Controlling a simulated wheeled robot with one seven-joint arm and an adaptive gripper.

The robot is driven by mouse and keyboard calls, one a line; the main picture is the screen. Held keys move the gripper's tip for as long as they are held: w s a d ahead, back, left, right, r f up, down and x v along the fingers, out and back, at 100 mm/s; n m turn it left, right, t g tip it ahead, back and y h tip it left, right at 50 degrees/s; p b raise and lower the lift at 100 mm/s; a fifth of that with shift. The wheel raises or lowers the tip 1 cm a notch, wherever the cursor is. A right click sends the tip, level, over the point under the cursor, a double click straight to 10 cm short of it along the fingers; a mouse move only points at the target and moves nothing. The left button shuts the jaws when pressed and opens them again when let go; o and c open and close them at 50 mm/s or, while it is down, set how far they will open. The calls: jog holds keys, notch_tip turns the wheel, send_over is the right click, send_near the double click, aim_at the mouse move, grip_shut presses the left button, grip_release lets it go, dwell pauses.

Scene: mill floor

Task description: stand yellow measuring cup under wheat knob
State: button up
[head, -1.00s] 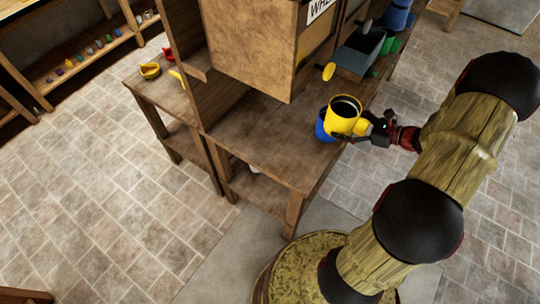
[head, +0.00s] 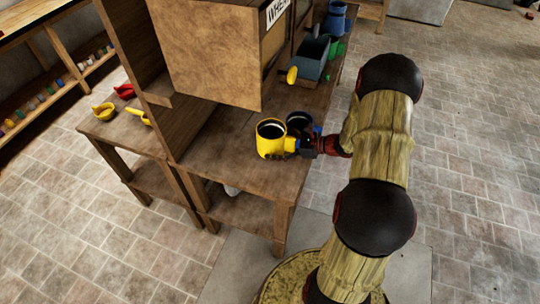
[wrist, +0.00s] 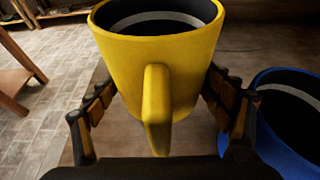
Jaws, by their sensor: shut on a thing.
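The yellow measuring cup (head: 271,140) is upright above or on the wooden bench, below the bin marked WHEAT (head: 277,10); I cannot tell if its base touches the wood. My gripper (head: 297,146) comes from the right and is shut on the cup. In the wrist view the cup (wrist: 190,70) has its mouth up and looks empty, its handle points toward me, and my fingers (wrist: 160,105) are on either side. I cannot make out the wheat knob for sure.
A blue cup (head: 299,120) stands close behind the yellow cup; it also shows at the right of the wrist view (wrist: 292,130). A blue-grey box (head: 313,58) with a yellow round thing (head: 291,75) stands farther back. Bench (head: 235,170) is bare to the left.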

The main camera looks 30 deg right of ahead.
jog(key=shift+w+a+f+b, duration=0.15)
jog(key=shift+w+a+f, duration=0.2)
jog(key=shift+f, duration=0.2)
jog(key=shift+w+a+f+b, duration=0.15)
jog(key=shift+w+a+f, duration=0.2)
jog(key=shift+f, duration=0.2)
jog(key=shift+w+f+b, duration=0.1)
jog(key=shift+f+b, duration=0.5)
jog(key=shift+f, duration=0.95)
jog(key=shift+f, duration=0.15)
jog(key=o, duration=1.3)
jog(key=shift+c, duration=0.2)
